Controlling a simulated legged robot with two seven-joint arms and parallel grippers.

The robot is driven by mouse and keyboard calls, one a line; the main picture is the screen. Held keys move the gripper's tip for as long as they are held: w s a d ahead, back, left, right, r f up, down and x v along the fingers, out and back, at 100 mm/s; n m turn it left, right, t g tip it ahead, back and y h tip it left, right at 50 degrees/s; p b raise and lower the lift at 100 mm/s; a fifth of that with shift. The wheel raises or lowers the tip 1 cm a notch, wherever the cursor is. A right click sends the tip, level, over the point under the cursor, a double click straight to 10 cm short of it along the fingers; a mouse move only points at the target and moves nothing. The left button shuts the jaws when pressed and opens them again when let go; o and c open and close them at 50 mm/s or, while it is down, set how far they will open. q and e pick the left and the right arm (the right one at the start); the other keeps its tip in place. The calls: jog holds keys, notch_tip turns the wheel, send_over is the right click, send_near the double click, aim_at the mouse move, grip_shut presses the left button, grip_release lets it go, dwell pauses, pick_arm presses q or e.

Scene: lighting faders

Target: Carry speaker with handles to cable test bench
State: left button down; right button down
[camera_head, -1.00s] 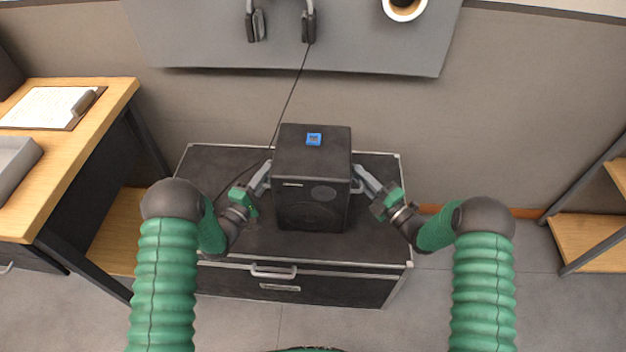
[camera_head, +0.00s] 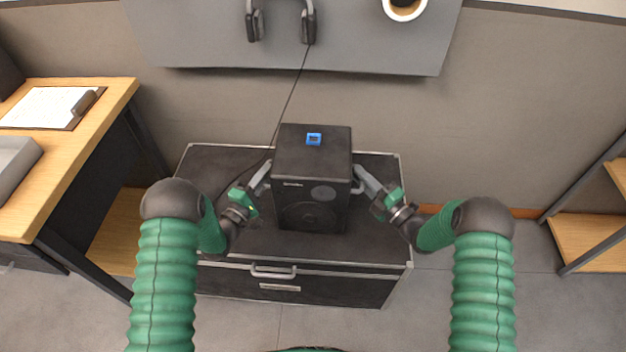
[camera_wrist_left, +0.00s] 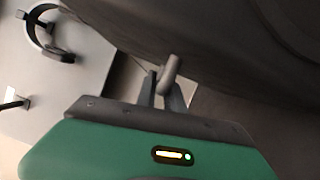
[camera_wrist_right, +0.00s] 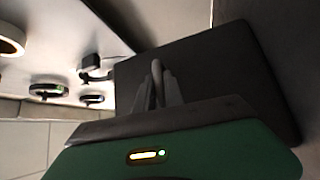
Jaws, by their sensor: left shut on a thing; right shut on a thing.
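The speaker (camera_head: 312,165) is a black box with a grey handle on each side and a small blue item on its top. It stands upright on, or just over, a black flight case; I cannot tell if it touches. My left gripper (camera_head: 266,172) is shut on its left handle, which shows in the left wrist view (camera_wrist_left: 171,75). My right gripper (camera_head: 358,174) is shut on its right handle, seen in the right wrist view (camera_wrist_right: 157,75). I cannot tell which surface is the cable test bench.
The black case (camera_head: 230,165) has a front pull handle. A wooden desk (camera_head: 108,105) with a clipboard (camera_head: 50,107) and grey tray stands at left. A wooden shelf (camera_head: 590,238) is at right.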

pick_arm(q)
jog(key=shift+f, duration=0.15)
pick_arm(e)
jog(key=shift+s+a+f, duration=0.15)
jog(key=shift+f, duration=0.05)
